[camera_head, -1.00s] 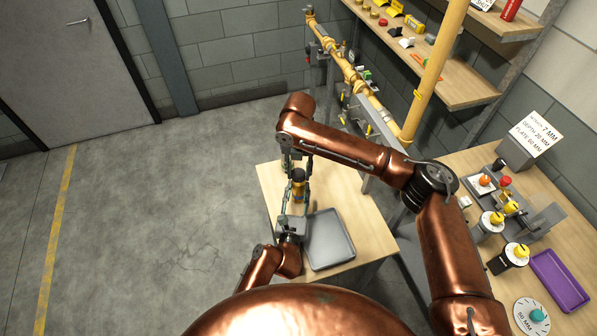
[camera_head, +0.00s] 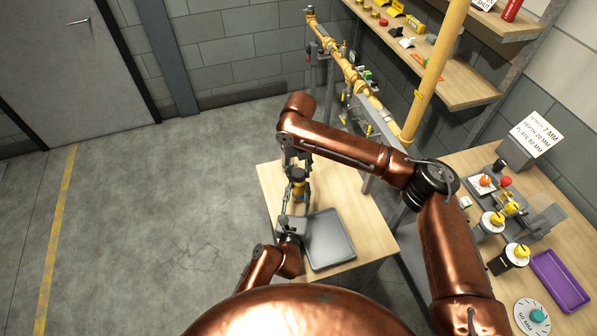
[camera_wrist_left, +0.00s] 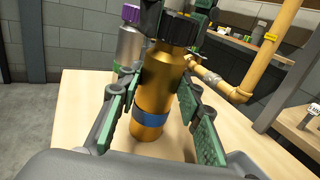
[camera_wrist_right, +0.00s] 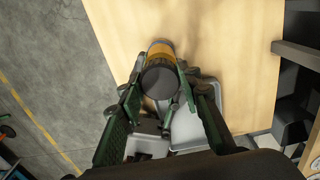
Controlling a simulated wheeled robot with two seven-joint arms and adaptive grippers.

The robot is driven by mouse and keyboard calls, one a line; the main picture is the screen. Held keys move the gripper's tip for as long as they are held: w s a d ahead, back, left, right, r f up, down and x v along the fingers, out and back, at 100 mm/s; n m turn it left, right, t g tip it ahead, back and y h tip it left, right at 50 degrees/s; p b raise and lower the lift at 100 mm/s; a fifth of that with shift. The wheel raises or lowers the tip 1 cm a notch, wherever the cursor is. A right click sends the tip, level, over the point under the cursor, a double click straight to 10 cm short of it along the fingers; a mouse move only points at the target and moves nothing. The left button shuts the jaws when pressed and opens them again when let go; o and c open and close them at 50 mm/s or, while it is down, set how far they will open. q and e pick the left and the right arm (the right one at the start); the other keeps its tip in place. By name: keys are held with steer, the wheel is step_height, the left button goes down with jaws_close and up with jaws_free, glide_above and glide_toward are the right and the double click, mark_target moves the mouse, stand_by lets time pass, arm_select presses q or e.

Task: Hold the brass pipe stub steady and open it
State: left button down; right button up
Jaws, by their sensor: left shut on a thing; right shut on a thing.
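The brass pipe stub (camera_wrist_left: 155,95) stands upright on the small wooden table, a gold cylinder with a blue band low down and a dark knurled cap (camera_wrist_left: 177,30). It also shows in the head view (camera_head: 298,190). My left gripper (camera_wrist_left: 160,105) is shut on the stub's body from the side. My right gripper (camera_wrist_right: 160,85) comes down from above and is shut on the cap end; its fingertips partly hide the cap. In the right wrist view the dark cap top (camera_wrist_right: 160,80) sits between its fingers. I cannot tell whether the cap has turned.
A silver bottle with a purple cap (camera_wrist_left: 130,45) stands behind the stub. A grey tray (camera_head: 330,240) lies beside it on the table (camera_head: 365,215). Yellow piping (camera_head: 355,80) runs behind. A bench with fittings and a purple tray (camera_head: 560,280) is at right.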

mark_target(299, 172)
arm_select(q)
steer(key=shift+f, duration=0.2)
arm_select(e)
steer(key=shift+r, duration=0.15)
steer(key=shift+r, duration=0.9)
steer(key=shift+r, duration=0.1)
steer(key=shift+r, duration=1.95)
arm_select(q)
steer(key=c, duration=1.3)
jaws_free()
steer(key=shift+r, duration=0.15)
